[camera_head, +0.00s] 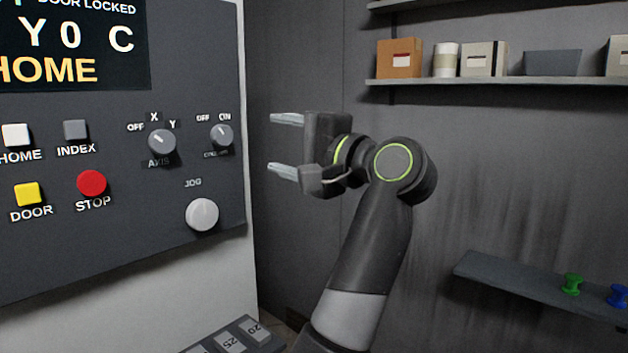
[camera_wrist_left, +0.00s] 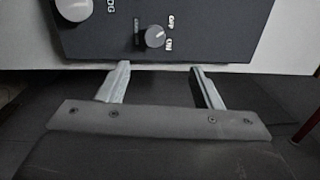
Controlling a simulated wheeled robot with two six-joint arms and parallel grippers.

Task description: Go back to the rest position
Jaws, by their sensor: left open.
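My left gripper (camera_head: 283,145) is open and empty, with its two pale fingers apart and pointing left. It is in front of the grey wall, just right of the control panel (camera_head: 110,240)'s edge. It touches nothing that I can see. In the left wrist view the open fingers (camera_wrist_left: 160,70) point toward the panel's edge, with the OFF/ON knob (camera_wrist_left: 155,36) in front of them and nothing between them. My right gripper is not in view.
The panel has a jog knob (camera_head: 202,214), an axis knob (camera_head: 162,141) and a red STOP button (camera_head: 92,182). An upper shelf (camera_head: 480,82) holds boxes. A lower shelf (camera_head: 510,279) holds a green piece (camera_head: 571,284) and a blue piece (camera_head: 619,296). A numbered rack (camera_head: 262,336) is at the bottom.

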